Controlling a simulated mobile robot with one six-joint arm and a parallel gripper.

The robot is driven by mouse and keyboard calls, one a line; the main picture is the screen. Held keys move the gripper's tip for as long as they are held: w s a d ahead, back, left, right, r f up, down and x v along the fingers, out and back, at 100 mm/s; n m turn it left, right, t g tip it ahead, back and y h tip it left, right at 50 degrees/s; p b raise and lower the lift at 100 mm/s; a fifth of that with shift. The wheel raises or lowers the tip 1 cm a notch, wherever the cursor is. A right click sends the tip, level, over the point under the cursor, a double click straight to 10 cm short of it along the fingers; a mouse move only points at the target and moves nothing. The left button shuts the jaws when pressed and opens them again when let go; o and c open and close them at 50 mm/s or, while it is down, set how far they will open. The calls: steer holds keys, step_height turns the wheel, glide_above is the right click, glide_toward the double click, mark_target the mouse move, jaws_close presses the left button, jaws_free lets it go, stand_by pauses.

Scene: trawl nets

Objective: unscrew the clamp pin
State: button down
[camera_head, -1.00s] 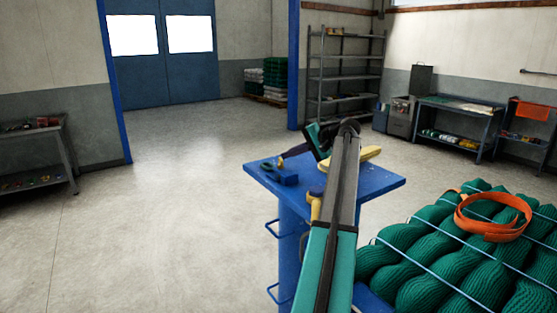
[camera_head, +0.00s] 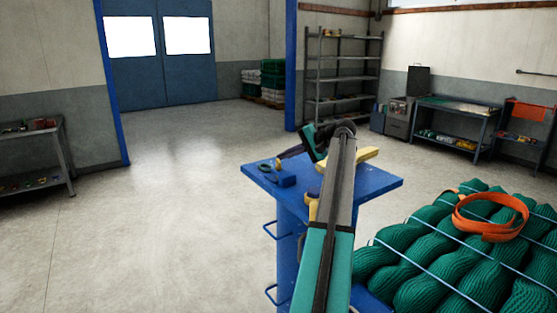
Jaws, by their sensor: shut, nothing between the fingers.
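A blue work stand (camera_head: 370,188) stands at the middle right. A small blue clamp-like block (camera_head: 286,180) sits on its left part, with a dark ring-shaped part beside it. I cannot make out a separate clamp pin at this size. My teal and grey arm rises from the bottom and bends down at the far end, hiding part of the stand top. My gripper (camera_head: 281,161) is small and dark, just above the blue block. It is shut and empty. I cannot tell whether it touches the block.
A yellow piece (camera_head: 352,158) lies on the stand behind my arm. Green net bundles (camera_head: 415,262) with an orange strap (camera_head: 490,232) lie at the lower right. A bench (camera_head: 35,135) stands at the left wall. The floor left of the stand is clear.

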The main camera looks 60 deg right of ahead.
steer(key=shift+s+d, duration=0.5)
steer(key=shift+d, duration=0.1)
steer(key=s+d, duration=0.1)
steer(key=s, duration=0.1)
steer(key=s+d, duration=0.1)
steer(key=shift+d+r, duration=0.25)
steer(key=shift+d, duration=0.1)
steer(key=s+d+r+p, duration=0.2)
steer(key=s+d+r, duration=0.2)
steer(key=s+d, duration=0.1)
steer(key=shift+r, duration=0.3)
